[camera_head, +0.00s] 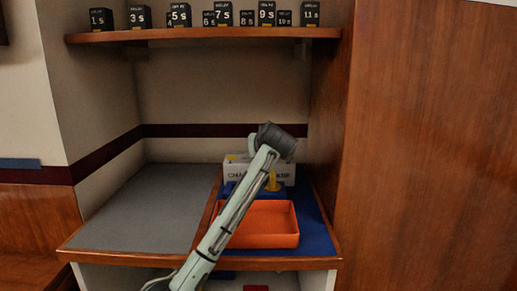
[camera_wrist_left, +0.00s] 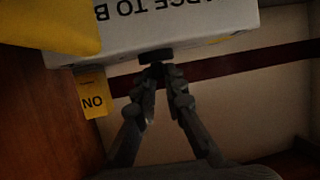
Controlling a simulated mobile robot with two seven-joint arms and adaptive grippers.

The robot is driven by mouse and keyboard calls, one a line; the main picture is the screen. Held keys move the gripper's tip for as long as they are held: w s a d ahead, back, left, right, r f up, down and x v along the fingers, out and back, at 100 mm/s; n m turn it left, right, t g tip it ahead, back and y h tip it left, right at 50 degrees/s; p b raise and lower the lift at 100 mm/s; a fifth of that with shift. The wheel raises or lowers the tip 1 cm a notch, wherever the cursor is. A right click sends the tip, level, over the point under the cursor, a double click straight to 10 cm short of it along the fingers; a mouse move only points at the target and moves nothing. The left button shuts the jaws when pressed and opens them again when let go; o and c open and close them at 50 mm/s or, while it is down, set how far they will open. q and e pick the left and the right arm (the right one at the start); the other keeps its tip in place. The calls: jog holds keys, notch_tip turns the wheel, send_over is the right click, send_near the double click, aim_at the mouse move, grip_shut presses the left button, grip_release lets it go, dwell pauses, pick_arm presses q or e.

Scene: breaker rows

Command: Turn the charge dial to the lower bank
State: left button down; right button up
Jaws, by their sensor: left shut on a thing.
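The white charge box (camera_head: 232,172) stands at the back of the right-hand counter, partly hidden by my left arm. The left wrist view shows the box (camera_wrist_left: 190,32) upside down, with part of its black lettering. A small black dial (camera_wrist_left: 155,55) sits at the box's edge there. My left gripper (camera_wrist_left: 157,72) has its fingertips closed together on the dial. In the head view the gripper and the dial are hidden behind my wrist. The dial's pointing direction cannot be made out. My right gripper is in neither view.
An orange tray (camera_head: 270,240) stands on the blue mat (camera_head: 318,243) before the box. A yellow post (camera_head: 272,183) rises behind the tray. A yellow tag (camera_wrist_left: 93,95) hangs near the dial. The grey counter (camera_head: 150,205) is clear. Numbered black blocks line the shelf (camera_head: 200,34) above.

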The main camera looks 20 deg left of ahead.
pick_arm(q)
jog(key=shift+w+d+n+g+y, duration=0.15)
jog(key=shift+n+g+y, duration=0.55)
jog(key=shift+n+y, duration=0.35)
jog(key=shift+w+d+n+g+y, duration=0.1)
jog(key=shift+n+g+y, duration=0.6)
jog(key=shift+n+y, duration=0.3)
jog(key=shift+f, duration=0.1)
jog(key=c, duration=1.6)
grip_release()
jog(key=shift+a, duration=0.1)
notch_tip(320, 180, up, 10)
